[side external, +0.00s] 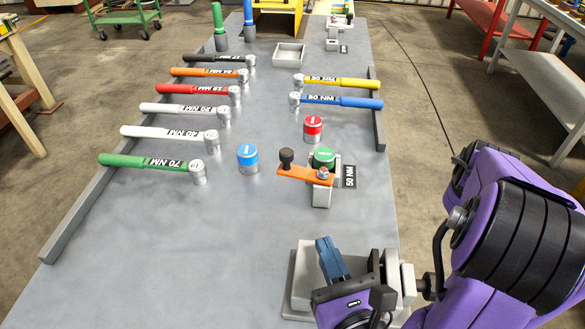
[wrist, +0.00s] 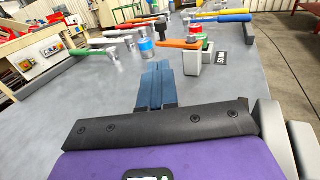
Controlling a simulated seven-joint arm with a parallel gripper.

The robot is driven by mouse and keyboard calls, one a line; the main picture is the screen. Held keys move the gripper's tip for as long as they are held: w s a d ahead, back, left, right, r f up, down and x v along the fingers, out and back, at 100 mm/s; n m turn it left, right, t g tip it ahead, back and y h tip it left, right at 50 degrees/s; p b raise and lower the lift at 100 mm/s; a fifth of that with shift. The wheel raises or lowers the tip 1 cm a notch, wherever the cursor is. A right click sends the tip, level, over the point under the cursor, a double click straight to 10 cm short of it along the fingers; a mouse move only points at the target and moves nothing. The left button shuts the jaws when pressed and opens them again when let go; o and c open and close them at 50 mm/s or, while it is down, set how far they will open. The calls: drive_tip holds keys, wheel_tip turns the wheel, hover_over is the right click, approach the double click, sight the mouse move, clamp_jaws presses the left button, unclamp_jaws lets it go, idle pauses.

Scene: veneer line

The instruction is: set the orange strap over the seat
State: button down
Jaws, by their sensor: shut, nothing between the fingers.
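The orange strap (side external: 303,175) is a flat bar with a black knob (side external: 286,158) standing at its left end. Its right end is fixed by a silver bolt on a light grey block (side external: 321,196). The strap points left, beside the seat rather than across it. A green-topped cap (side external: 324,157) stands at the seat, just behind the bolt. In the wrist view the strap (wrist: 178,44) shows ahead, to the right of the fingertips. My gripper (side external: 324,243) is shut and empty, in front of the block and apart from it; its blue fingers (wrist: 157,68) touch each other.
A blue-topped cap (side external: 248,158) and a red-topped cap (side external: 313,128) stand near the strap. Several torque wrenches, such as the green one (side external: 140,162), lie at left and back right. A "50 NM" label (side external: 349,176) is right of the seat. The front left bench is clear.

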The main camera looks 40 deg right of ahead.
sight(288, 159)
drive_tip(key=x, duration=1.9)
drive_tip(key=shift+d, duration=0.1)
